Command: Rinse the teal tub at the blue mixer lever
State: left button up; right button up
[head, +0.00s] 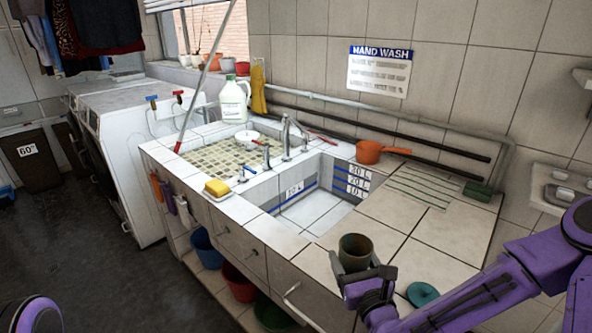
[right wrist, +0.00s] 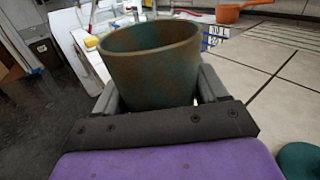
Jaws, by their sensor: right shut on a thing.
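The teal tub (head: 356,247), a round open-topped pot with brownish stains, is upright in my right gripper (head: 360,272). It hangs at the counter's front edge, right of the sink basin (head: 315,207). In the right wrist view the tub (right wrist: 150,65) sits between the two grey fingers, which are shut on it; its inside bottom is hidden. The blue mixer lever (head: 246,170) is at a small tap on the sink's left rim, well left of the tub. No water is seen running. My left gripper is out of view.
An orange pan (head: 378,152) stands behind the basin. A green round lid-like thing (head: 422,293) lies right of my gripper. A yellow sponge (head: 217,187) sits at the left front. A tall tap (head: 286,137) stands behind the basin. The right counter is mostly clear.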

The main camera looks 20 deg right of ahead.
aim_at(242, 165)
jog(key=i, duration=1)
